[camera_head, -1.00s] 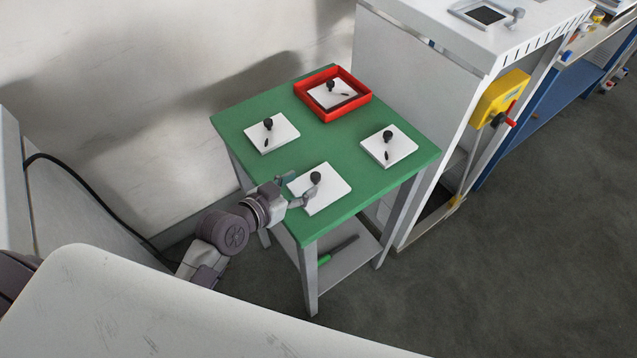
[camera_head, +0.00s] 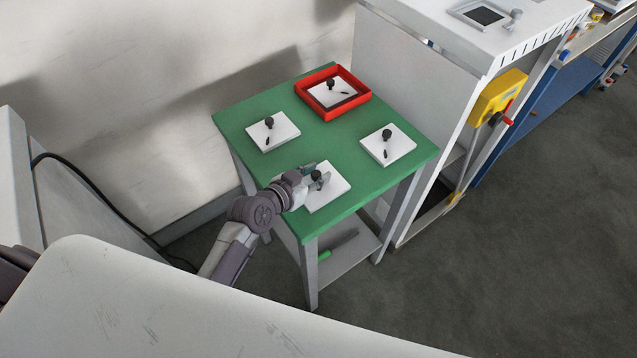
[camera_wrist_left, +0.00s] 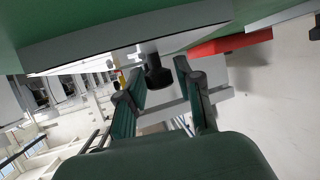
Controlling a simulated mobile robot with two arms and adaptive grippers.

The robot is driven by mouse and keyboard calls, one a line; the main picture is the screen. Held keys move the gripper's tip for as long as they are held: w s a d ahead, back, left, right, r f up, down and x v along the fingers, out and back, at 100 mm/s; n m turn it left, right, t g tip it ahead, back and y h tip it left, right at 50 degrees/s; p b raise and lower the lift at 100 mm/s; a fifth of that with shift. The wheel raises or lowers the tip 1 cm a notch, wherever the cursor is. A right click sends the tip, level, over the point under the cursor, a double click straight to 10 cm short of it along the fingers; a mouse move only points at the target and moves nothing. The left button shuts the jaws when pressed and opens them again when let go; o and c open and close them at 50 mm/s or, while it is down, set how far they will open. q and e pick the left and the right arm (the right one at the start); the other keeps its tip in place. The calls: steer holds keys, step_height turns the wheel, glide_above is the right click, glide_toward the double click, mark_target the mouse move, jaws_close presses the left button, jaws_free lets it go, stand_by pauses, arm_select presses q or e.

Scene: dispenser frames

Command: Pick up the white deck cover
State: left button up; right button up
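Several white square deck covers with black knobs lie on the green table (camera_head: 340,146). The nearest white deck cover (camera_head: 333,198) lies flat near the table's front corner. My left gripper (camera_head: 316,177) is at this cover, with its fingers around the black knob (camera_head: 317,175). In the left wrist view the two green-padded fingers (camera_wrist_left: 160,88) stand apart on either side of the knob (camera_wrist_left: 157,72), with gaps visible. The same cover (camera_wrist_left: 110,48) spans the top of that view. My right gripper is not in view.
Other covers lie at the left (camera_head: 273,132) and right (camera_head: 388,145) of the table. A red tray (camera_head: 348,109) holds another at the back. A white cabinet with a yellow switch box (camera_head: 499,98) stands to the right. A screwdriver-like green-handled tool (camera_head: 325,255) lies on the lower shelf.

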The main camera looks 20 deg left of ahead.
arm_select(q)
jaws_close()
